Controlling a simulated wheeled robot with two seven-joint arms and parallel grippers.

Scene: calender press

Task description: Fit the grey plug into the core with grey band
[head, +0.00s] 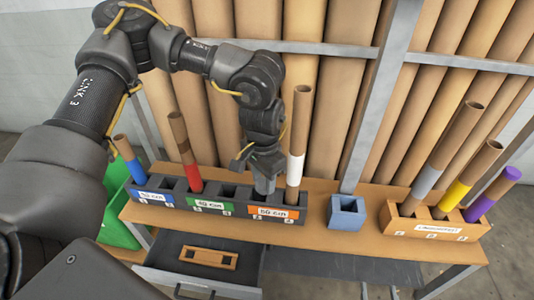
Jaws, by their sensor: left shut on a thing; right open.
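The core with grey band (428,178) leans in the left part of the wooden rack at right. Its open upper end (474,104) points up and to the right, with no plug showing in it. My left gripper (263,172) points down over the right part of the dark rack, left of the white-banded core. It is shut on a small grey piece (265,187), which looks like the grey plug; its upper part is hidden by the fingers. The piece is low at the rack's slots; I cannot tell if it touches. My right gripper is not in view.
The dark rack (179,197) also holds blue-, red- and white-banded cores (297,150). A blue box (346,212) stands between it and the wooden rack (395,222), which also holds yellow- and purple-banded cores. Tall brown rolls and a metal frame stand behind. An open drawer lies below.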

